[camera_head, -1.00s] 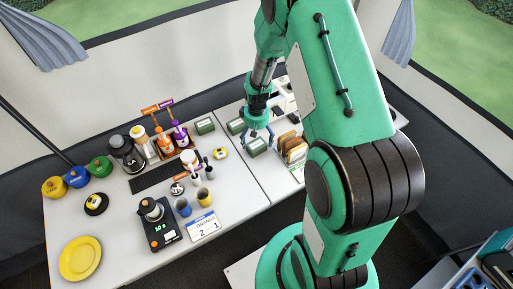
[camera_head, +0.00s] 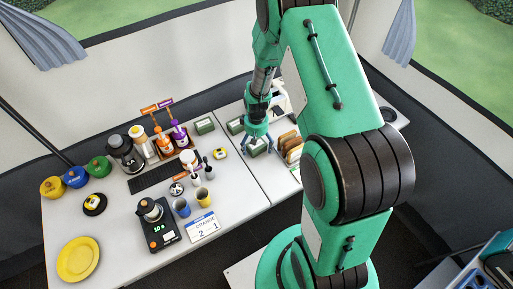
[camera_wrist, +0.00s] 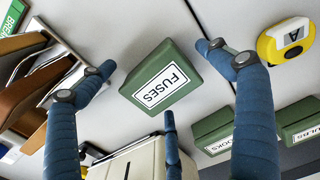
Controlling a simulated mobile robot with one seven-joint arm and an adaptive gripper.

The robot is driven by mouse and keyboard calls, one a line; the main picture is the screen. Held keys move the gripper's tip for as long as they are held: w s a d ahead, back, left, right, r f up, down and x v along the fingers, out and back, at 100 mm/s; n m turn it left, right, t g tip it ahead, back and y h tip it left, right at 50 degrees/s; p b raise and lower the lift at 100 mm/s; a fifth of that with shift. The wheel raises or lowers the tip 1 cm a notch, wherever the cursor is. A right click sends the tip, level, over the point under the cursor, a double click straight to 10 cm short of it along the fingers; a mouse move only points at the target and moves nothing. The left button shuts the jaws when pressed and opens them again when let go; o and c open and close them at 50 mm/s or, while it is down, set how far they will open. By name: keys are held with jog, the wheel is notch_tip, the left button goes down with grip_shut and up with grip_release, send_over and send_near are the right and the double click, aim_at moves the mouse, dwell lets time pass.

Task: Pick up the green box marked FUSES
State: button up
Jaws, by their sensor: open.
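The green box marked FUSES (camera_wrist: 160,80) lies on the table in the middle of the wrist view, its white label readable. In the head view the box (camera_head: 257,147) sits under my gripper (camera_head: 258,138), partly hidden by it. In the wrist view my gripper (camera_wrist: 160,80) has its blue fingers spread, two at the sides of the box and one below it in the picture. The fingers look apart from the box, and nothing is held.
Two more green boxes (camera_wrist: 222,130) (camera_wrist: 302,132) lie to the lower right in the wrist view. A yellow tape measure (camera_wrist: 286,38) is at upper right. A rack with brown slabs (camera_wrist: 45,70) stands close on the left. A cream appliance (camera_wrist: 140,160) is below.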

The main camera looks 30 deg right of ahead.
dwell(0.3)
jog(key=c, duration=1.6)
jog(key=shift+r, duration=0.1)
jog(key=shift+r, duration=0.45)
jog(key=r, duration=0.1)
jog(key=r+p, duration=0.1)
jog(key=shift+s+r, duration=0.2)
jog(key=shift+r, duration=0.2)
jog(key=s+a, duration=0.1)
jog(key=s, duration=0.4)
jog(key=s+a+p, duration=0.1)
jog(key=s, duration=0.4)
jog(key=s+a+r, duration=0.1)
jog(key=s+a, duration=0.1)
jog(key=s, duration=0.3)
jog(key=shift+r, duration=0.1)
